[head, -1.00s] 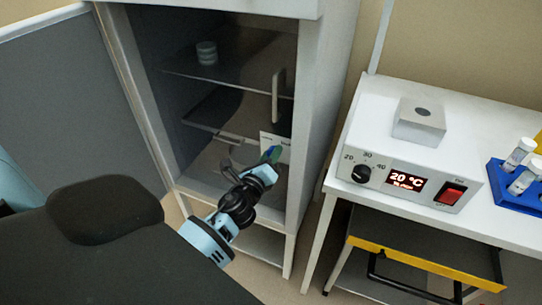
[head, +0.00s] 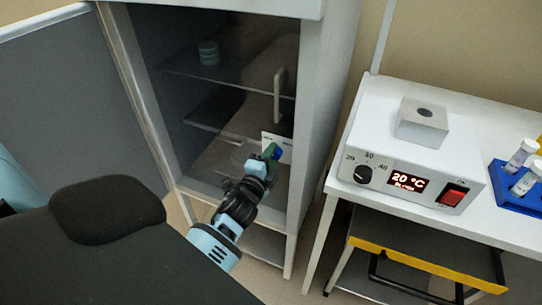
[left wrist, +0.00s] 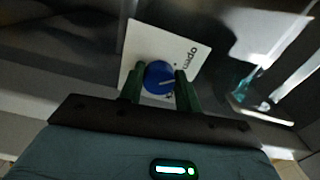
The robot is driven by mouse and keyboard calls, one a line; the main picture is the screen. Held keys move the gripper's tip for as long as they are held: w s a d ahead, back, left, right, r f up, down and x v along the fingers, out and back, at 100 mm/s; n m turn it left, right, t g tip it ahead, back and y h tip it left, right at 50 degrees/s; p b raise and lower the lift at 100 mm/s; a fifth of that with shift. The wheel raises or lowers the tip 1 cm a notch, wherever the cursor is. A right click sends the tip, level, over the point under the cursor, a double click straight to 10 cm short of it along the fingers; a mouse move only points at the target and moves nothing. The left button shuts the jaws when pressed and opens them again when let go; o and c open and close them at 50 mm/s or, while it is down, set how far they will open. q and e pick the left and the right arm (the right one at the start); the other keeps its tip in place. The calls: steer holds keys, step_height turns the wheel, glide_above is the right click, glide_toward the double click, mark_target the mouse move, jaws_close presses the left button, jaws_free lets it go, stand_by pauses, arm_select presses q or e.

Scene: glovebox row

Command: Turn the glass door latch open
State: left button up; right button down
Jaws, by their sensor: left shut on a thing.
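The latch is a blue round knob (head: 277,152) on a white label plate (head: 270,138) at the right side of the glass door (head: 238,115). In the left wrist view the knob (left wrist: 158,77) shows a white pointer line, and the plate (left wrist: 150,40) carries partly hidden lettering. My left gripper (head: 270,153) reaches up from below. Its green fingers (left wrist: 160,88) are shut on the knob, one on each side. The glass door looks closed against the cabinet. My right gripper is not in view.
A pale vertical handle (head: 279,95) stands out from the door above the latch. Behind the glass, stacked dishes (head: 208,53) sit on a shelf. A white bench (head: 480,125) with a heater unit (head: 410,170) and a blue tube rack (head: 515,190) stands to the right.

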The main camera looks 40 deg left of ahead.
arm_select(q)
steer(key=shift+n, duration=1)
steer(key=o, duration=1)
steer(key=shift+c, duration=0.2)
steer(key=shift+s+f, duration=0.1)
steer(key=v, duration=0.7)
steer(key=shift+s, duration=0.3)
steer(key=shift+d, duration=0.1)
